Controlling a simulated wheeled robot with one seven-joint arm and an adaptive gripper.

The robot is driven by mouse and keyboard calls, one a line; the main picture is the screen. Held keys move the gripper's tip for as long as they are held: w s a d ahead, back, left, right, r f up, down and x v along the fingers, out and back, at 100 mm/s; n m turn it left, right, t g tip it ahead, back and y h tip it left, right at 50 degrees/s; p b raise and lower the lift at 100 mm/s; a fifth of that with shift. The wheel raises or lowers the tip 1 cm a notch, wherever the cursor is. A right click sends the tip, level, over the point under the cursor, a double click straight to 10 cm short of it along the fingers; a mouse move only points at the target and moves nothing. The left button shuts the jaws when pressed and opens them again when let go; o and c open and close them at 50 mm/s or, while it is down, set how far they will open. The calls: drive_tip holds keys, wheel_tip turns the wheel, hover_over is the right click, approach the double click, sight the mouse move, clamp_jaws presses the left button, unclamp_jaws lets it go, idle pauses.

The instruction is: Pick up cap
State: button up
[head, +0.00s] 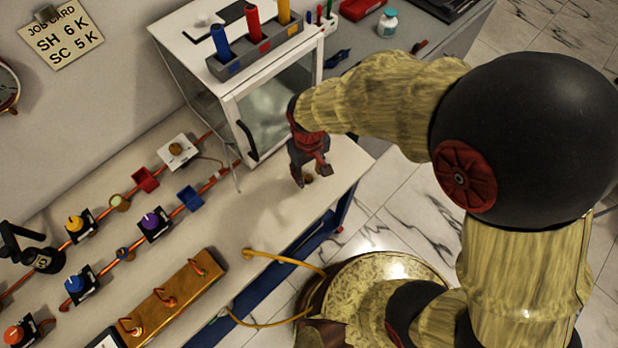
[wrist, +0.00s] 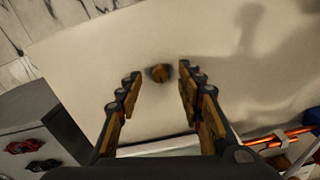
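The cap (wrist: 159,73) looks like a small round golden-brown piece lying on the pale bench top. In the wrist view it sits ahead of and between the two fingertips, touching neither. In the head view a bit of brown (head: 309,179) shows under the fingers, mostly hidden by them. My gripper (wrist: 158,78) is open, with a finger on each side of the cap and nothing held. In the head view my gripper (head: 309,172) points down over the bench near its right edge. The exact height above the cap is hard to tell.
A white cabinet with a glass door (head: 275,100) stands just behind my gripper. It carries a rack (head: 255,52) of coloured tubes. Copper pipes with coloured valves (head: 155,222) run along the left. A yellow hose (head: 285,259) hangs off the front edge. The bench around the cap is clear.

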drive_tip(key=shift+f, duration=0.95)
drive_tip(key=shift+r, duration=0.1)
drive_tip(key=shift+c, duration=0.4)
clamp_jaws()
